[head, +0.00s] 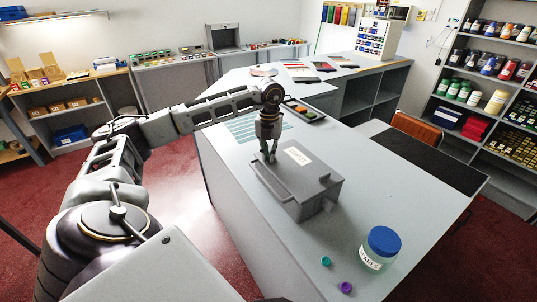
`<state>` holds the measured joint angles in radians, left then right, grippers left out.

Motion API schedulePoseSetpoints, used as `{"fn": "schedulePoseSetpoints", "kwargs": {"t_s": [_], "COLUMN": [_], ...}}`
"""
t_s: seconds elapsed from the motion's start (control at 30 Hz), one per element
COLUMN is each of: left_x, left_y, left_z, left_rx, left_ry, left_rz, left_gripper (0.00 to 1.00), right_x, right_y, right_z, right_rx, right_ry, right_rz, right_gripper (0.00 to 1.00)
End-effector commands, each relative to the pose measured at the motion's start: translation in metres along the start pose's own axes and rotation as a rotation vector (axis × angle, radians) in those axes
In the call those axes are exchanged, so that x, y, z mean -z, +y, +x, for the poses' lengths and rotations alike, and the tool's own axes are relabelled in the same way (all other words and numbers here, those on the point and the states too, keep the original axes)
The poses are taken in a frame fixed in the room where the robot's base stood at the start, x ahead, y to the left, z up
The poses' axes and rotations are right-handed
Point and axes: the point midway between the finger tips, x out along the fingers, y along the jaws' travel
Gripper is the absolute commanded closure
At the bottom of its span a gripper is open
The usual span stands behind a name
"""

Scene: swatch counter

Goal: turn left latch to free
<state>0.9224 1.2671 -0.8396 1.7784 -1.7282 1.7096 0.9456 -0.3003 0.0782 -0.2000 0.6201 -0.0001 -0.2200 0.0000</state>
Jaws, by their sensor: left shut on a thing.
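A grey lidded box (312,190) with a white label on its lid stands on the grey counter. My left gripper (268,156) points down at the far left corner of the box's lid. It is shut on a small part there, apparently the left latch, which the fingers mostly hide. I cannot tell which way the latch is turned. A small dark latch (325,178) shows at the lid's right side. A handle bar (271,182) runs along the box's left front side. My right gripper is not in view.
A jar with a blue lid (380,246) stands at the counter's near right. A teal cap (326,261) and a purple cap (346,287) lie beside it. A dark tray (304,111) lies behind the box.

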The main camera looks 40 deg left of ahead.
Motion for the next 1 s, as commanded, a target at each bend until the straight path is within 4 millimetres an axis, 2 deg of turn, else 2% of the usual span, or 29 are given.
{"fn": "schedulePoseSetpoints", "kwargs": {"t_s": [0.7,1.0], "left_x": [-0.0016,-0.0022], "left_y": [-0.0039,-0.0050], "left_z": [-0.0004,-0.0004], "left_rx": [0.001,0.002], "left_ry": [-0.001,0.000], "left_rz": [-0.569,-0.733], "left_gripper": [1.00,1.00], "right_x": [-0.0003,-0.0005], "right_y": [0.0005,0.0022], "right_z": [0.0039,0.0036], "right_rx": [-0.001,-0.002], "right_ry": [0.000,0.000], "right_rz": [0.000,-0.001], "right_gripper": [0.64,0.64]}}
